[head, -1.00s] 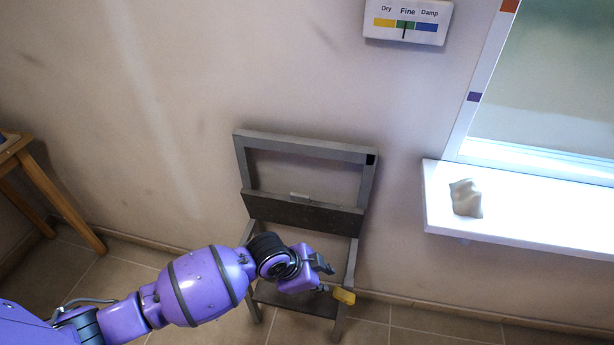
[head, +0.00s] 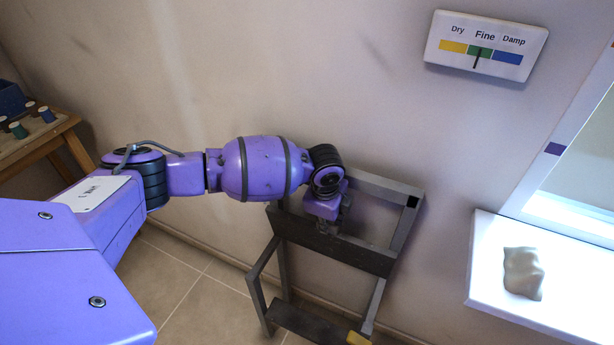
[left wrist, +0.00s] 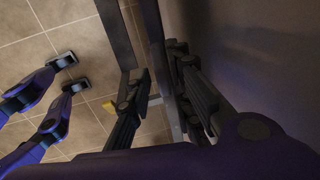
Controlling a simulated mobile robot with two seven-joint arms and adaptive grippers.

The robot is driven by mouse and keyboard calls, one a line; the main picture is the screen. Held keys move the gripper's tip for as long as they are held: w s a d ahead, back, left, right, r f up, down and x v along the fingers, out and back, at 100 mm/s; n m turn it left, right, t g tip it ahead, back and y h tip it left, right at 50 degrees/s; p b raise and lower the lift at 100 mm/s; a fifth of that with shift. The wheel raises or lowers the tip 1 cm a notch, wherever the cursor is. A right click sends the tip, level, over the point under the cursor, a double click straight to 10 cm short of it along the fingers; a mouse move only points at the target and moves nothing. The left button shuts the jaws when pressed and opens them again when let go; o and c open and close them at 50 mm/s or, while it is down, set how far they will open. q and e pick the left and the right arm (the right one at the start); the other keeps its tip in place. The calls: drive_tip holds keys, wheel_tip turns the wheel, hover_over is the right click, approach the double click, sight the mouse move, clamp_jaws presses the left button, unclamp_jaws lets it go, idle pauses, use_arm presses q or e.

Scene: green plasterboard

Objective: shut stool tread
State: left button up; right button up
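The grey step stool (head: 402,228) stands close to the wall, with an open rectangular frame at its top. Its dark tread board (head: 355,254) crosses the stool below that frame; its exact tilt is hard to tell. My left gripper (head: 332,226) is at the board's upper edge, partly hidden by its own wrist. In the left wrist view its two dark fingers (left wrist: 163,98) are spread apart, with a grey stool bar (left wrist: 156,50) showing between them. Contact cannot be made out. My right gripper is in neither view.
A lower step (head: 305,325) with a yellow piece (head: 357,339) near it is below. A wooden table (head: 45,143) with small spools stands at left. A white sill (head: 495,285) bearing a pale lump (head: 523,272) juts out at right. A gauge sign (head: 487,45) hangs above.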

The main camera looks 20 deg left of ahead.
use_arm(q)
drive_tip(key=shift+w+f, duration=0.25)
drive_tip(key=shift+f, duration=0.6)
drive_tip(key=c, duration=0.4)
drive_tip(key=shift+d, duration=0.1)
clamp_jaws()
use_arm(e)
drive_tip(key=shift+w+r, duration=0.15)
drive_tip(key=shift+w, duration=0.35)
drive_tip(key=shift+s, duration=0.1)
